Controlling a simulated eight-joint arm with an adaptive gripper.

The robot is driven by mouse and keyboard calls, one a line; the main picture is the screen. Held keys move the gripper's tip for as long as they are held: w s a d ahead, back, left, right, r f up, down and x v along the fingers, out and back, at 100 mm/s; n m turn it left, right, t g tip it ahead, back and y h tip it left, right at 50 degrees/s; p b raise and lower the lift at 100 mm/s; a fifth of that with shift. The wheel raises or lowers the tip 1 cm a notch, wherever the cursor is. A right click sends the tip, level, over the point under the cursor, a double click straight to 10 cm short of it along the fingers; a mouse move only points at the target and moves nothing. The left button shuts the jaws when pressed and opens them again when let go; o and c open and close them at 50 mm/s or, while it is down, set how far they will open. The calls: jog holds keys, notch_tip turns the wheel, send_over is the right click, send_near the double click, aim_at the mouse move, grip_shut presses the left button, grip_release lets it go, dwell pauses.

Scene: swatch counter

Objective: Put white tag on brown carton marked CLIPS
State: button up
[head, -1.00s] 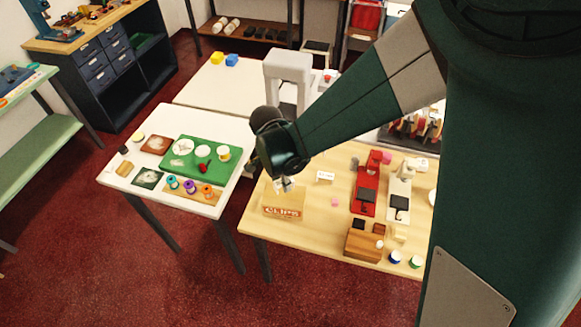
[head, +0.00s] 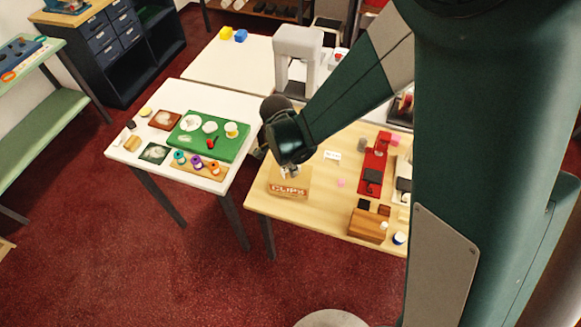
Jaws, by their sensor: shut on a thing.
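The brown carton (head: 274,184) marked CLIPS stands near the front left corner of the wooden table, its lettering facing the front. My gripper (head: 290,174) points down just above the carton's top. It is shut on a small whitish thing, which I take to be the white tag (head: 289,171). The tag is tiny here and partly hidden by the fingers. I cannot tell whether it touches the carton.
A small white card with dark print (head: 332,156) stands right of the carton on the wooden table (head: 318,203). A pink piece (head: 341,183), a red machine (head: 375,160) and a wooden box (head: 367,226) are further right. The white table (head: 215,186) with a green board (head: 232,149) is at left.

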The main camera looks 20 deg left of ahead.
aim_at(287, 169)
jog(key=shift+f, duration=0.25)
jog(key=o, duration=0.7)
jog(key=shift+r, duration=0.25)
jog(key=shift+s+a+r, duration=0.15)
jog(key=shift+s+r, duration=0.1)
jog(key=shift+r, duration=1.7)
jog(key=shift+s+a+r, duration=0.2)
jog(key=shift+r, duration=1.8)
jog(key=shift+s+a+r, duration=0.15)
jog(key=shift+s+r, duration=0.1)
jog(key=shift+r, duration=1.7)
